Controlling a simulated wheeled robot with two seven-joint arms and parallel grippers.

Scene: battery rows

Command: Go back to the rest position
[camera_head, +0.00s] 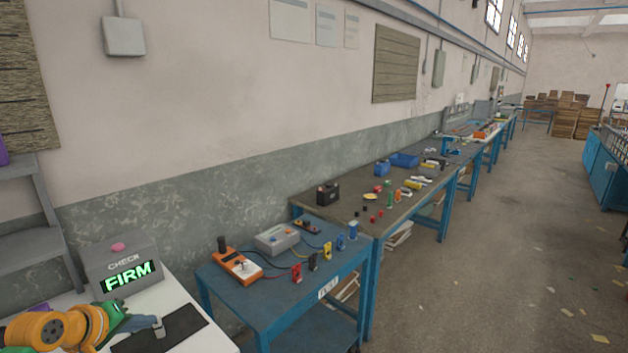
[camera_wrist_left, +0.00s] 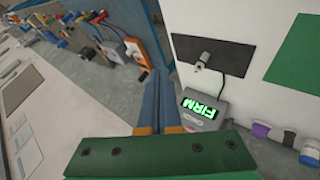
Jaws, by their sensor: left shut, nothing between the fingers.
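My left gripper (camera_head: 142,321) is at the lower left of the head view, beside the check box and over or near the black mat on the white table. My right gripper is not in view.
A green mat (camera_wrist_left: 298,50) and jars (camera_wrist_left: 261,130) are nearby. A blue cart (camera_head: 300,300) holds a meter (camera_head: 238,266) and clips. Workbenches (camera_head: 340,212) run along the wall; the aisle floor is open.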

